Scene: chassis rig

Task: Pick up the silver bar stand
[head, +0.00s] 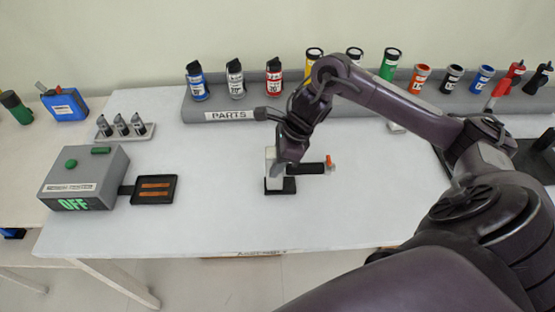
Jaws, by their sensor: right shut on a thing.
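The silver bar stand (270,158) appears as a light grey upright on a black base (280,186), near the middle of the white table. A black horizontal bar with an orange tip (328,162) extends to its right. My right gripper (283,166) comes down from above and is shut on the stand. The gripper and wrist hide part of the upright. I cannot tell whether the base touches the table. My left gripper is not in view.
A grey box reading OFF (85,178) with a black tray (155,190) stands at the left. A small rack of silver pieces (125,134) is behind it. Bottles and several canisters line the grey PARTS shelf (212,108) at the back. The table's front middle (220,225) is clear.

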